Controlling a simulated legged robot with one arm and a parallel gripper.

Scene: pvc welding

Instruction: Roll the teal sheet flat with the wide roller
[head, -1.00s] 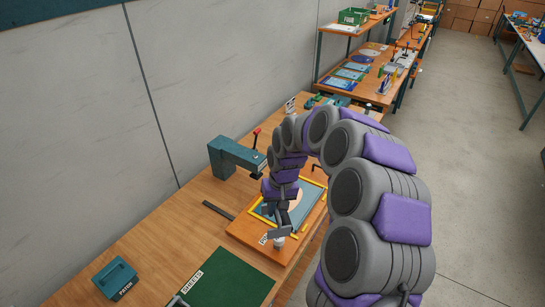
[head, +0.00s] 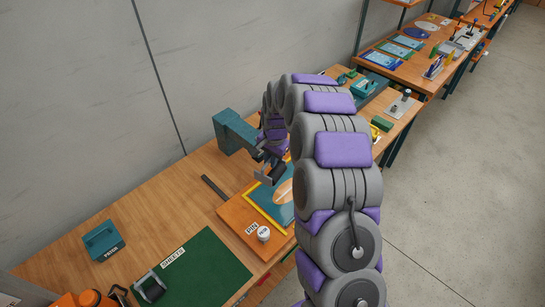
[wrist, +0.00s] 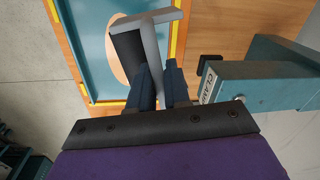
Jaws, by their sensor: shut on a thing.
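The teal sheet (head: 268,197) lies inside a yellow frame on a wooden board, with a peach oval on it. It also shows in the wrist view (wrist: 85,30). My gripper (wrist: 160,88) is shut on the wide roller, which has a dark cylinder (wrist: 128,60) and a grey T-shaped bracket. In the head view the roller (head: 268,172) is over the far left part of the frame. Whether it touches the sheet I cannot tell. My arm hides the right part of the sheet.
A teal clamp arm (head: 236,131) stands just behind the board, close to my gripper in the wrist view (wrist: 265,78). A white pot (head: 263,234) sits at the board's front corner. A green sheets mat (head: 200,270) and a teal box (head: 103,241) lie to the left.

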